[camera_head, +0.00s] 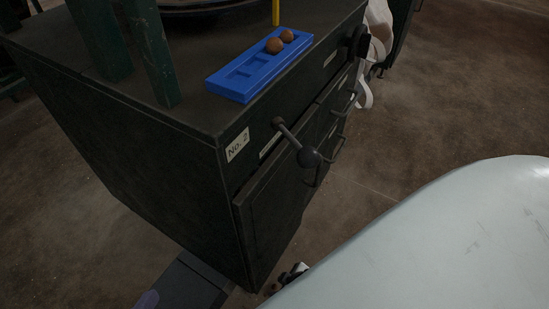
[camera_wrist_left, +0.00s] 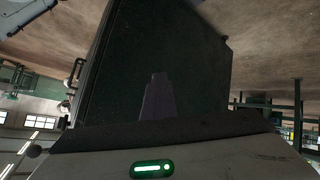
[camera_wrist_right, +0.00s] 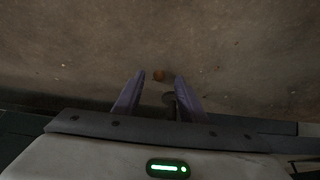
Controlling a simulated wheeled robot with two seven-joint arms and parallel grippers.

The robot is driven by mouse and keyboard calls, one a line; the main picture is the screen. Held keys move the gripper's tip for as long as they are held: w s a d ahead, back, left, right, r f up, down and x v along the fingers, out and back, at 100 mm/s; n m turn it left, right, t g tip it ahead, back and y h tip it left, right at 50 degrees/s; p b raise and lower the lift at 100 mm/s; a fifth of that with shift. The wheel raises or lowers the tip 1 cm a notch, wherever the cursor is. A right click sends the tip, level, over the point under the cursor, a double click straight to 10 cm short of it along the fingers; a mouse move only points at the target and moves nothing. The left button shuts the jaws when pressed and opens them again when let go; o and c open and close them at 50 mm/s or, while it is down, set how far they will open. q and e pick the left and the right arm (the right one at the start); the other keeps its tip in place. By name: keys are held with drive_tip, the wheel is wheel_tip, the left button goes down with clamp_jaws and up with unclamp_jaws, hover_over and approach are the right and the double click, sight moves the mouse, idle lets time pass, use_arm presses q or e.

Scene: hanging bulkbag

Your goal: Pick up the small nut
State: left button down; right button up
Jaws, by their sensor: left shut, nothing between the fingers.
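Two brown nuts (camera_head: 274,45) (camera_head: 286,36) sit in a blue tray (camera_head: 228,84) on the cabinet top in the head view. My left gripper (camera_wrist_left: 157,78) is shut and empty, facing the dark cabinet side. Part of it shows at the bottom of the head view (camera_head: 148,300).
The dark cabinet (camera_head: 130,150) labelled No. 2 has a protruding bar handle with a round knob (camera_head: 308,157) at its front. Green legs (camera_head: 150,55) stand on its top. A large pale surface (camera_head: 440,250) covers the lower right. Bare floor (camera_head: 440,90) lies right of the cabinet.

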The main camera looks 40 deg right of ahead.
drive_tip(key=shift+w+f+b, duration=0.25)
drive_tip(key=shift+f+b, duration=0.05)
drive_tip(key=shift+f, duration=0.4)
use_arm(q)
drive_tip(key=shift+d+r+h, duration=0.35)
drive_tip(key=shift+r+h, duration=0.05)
drive_tip(key=shift+r, duration=0.15)
use_arm(e)
clamp_jaws()
